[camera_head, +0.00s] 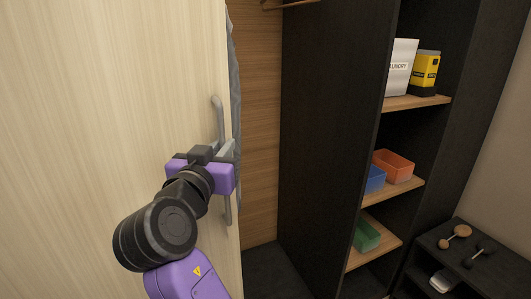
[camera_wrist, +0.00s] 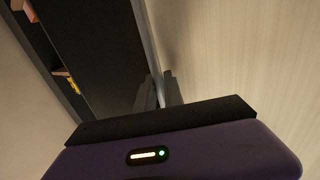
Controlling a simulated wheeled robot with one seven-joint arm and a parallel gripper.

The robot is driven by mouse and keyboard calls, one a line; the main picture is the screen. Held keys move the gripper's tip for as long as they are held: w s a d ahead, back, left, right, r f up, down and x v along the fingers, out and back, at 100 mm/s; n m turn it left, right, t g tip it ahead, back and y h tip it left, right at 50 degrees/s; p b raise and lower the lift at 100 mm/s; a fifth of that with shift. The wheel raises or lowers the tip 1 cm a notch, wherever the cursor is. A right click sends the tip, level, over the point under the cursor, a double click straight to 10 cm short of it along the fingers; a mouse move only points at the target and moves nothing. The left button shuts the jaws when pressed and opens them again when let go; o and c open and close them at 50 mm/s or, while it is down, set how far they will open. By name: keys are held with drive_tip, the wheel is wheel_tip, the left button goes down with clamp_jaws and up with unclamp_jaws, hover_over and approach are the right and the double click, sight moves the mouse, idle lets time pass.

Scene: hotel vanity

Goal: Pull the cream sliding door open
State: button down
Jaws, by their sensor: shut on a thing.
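The cream sliding door (camera_head: 100,90) fills the left of the head view, and its pale surface also shows at the right of the wrist view (camera_wrist: 240,60). A grey vertical bar handle (camera_head: 217,112) sits near the door's right edge. My gripper (camera_head: 226,152) is at the middle of this handle, with its fingers shut on it. In the wrist view the two dark fingers (camera_wrist: 160,92) are close together around the handle, whose gripped part is mostly hidden. Right of the door's edge, the wardrobe interior with a wooden back panel (camera_head: 258,120) is exposed.
A dark divider (camera_head: 325,120) stands right of the opening. Beyond it, wooden shelves (camera_head: 415,102) hold a white laundry box (camera_head: 401,68), a yellow-black container (camera_head: 426,73), and orange (camera_head: 393,166), blue (camera_head: 375,180) and green (camera_head: 366,237) bins. A low dark cabinet (camera_head: 480,250) holds dumbbell-like items at lower right.

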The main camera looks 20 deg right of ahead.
drive_tip(key=a+b, duration=0.2)
drive_tip(key=a, duration=0.7)
drive_tip(key=shift+s, duration=0.1)
drive_tip(key=c, duration=1.7)
unclamp_jaws()
drive_tip(key=shift+s, duration=0.1)
drive_tip(key=v, duration=0.7)
drive_tip(key=shift+s+a+b, duration=0.2)
drive_tip(key=shift+s+b, duration=0.1)
